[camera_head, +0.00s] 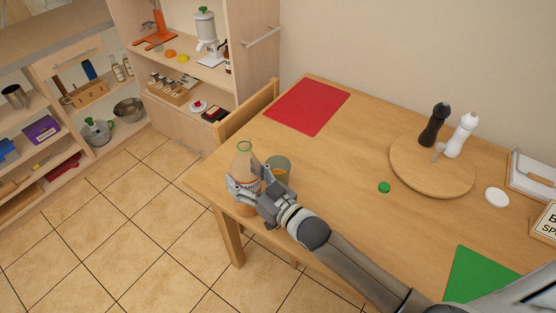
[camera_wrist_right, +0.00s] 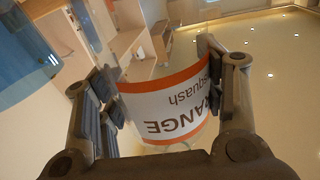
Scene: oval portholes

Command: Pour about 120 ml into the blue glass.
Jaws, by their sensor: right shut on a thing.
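My right gripper (camera_head: 256,193) is shut on a clear bottle (camera_head: 246,162) with an orange-and-white label and a green ring at its open-looking neck. The bottle is roughly upright near the table's left corner; whether its base touches the table is hard to tell. In the right wrist view the fingers (camera_wrist_right: 165,95) close around the label (camera_wrist_right: 168,105), which reads "ORANGE squash". The blue glass (camera_head: 281,166) stands just right of the bottle, partly hidden by my gripper. It also shows in the right wrist view (camera_wrist_right: 30,62). Its contents are unclear. My left gripper is out of view.
A green cap (camera_head: 384,187) lies on the wooden table (camera_head: 330,165). A red mat (camera_head: 308,106) lies behind, a green mat (camera_head: 478,276) at front right. A round board (camera_head: 420,178) holds dark and white mills. A chair (camera_head: 250,112) stands against the table's far left edge.

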